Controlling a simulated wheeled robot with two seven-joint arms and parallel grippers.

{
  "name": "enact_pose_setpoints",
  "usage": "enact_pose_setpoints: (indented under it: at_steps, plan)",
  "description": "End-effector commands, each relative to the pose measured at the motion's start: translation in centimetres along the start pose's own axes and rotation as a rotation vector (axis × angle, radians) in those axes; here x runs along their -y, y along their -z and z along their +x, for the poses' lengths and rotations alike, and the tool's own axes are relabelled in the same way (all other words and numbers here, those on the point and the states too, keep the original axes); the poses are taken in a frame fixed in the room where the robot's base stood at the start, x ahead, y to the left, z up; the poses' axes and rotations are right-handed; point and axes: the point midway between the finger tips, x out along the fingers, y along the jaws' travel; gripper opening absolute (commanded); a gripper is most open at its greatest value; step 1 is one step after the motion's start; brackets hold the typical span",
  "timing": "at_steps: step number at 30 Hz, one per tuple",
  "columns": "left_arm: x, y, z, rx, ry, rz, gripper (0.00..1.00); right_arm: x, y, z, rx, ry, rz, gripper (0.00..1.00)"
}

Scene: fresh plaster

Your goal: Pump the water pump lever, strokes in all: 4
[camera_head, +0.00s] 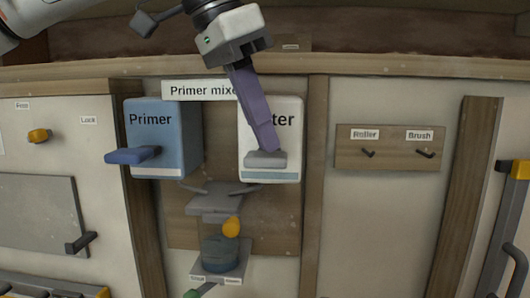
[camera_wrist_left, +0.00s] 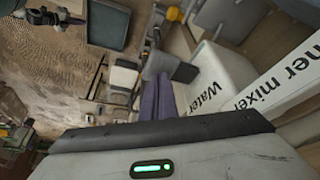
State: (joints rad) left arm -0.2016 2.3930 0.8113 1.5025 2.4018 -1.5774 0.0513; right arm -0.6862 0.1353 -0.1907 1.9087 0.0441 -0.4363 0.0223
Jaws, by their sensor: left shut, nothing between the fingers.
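The water pump is a white box (camera_head: 284,150) labelled "Water", with its grey lever (camera_head: 266,160) sticking out at the front low on the box. My left gripper (camera_head: 266,146) has purple fingers, shut and empty, pointing down with their tips right at the top of the lever. Whether they touch it I cannot tell. In the left wrist view the purple fingers (camera_wrist_left: 158,98) end near the grey lever (camera_wrist_left: 170,64), beside the white Water box (camera_wrist_left: 225,78). The fingers and wrist cover part of the label. My right gripper is not in view.
A blue Primer pump (camera_head: 175,140) with a blue lever (camera_head: 133,155) stands to the left. Below are a grey mixer part (camera_head: 214,198), a yellow-orange knob (camera_head: 231,227) and a jar (camera_head: 219,252). A hook board (camera_head: 392,148) hangs at right. The wall between is clear.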

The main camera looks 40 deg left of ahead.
Motion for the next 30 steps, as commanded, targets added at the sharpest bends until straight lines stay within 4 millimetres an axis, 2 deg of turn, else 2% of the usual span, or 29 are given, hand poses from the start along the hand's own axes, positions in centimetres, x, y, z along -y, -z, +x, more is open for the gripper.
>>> enact_pose_setpoints:
  at_steps: [14,20,26,30]
  plan:
    - [0.0,-1.2,2.8,0.000,-0.001,-0.002,0.00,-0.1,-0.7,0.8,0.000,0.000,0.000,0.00]
    - [0.0,-0.9,2.2,0.000,0.000,-0.002,0.00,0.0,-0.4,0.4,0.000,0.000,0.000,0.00]
    - [0.1,-0.2,0.5,0.000,0.001,-0.002,0.00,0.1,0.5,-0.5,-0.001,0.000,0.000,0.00]
    - [0.0,0.2,-0.3,-0.001,0.001,-0.001,0.00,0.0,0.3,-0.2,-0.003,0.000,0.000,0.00]
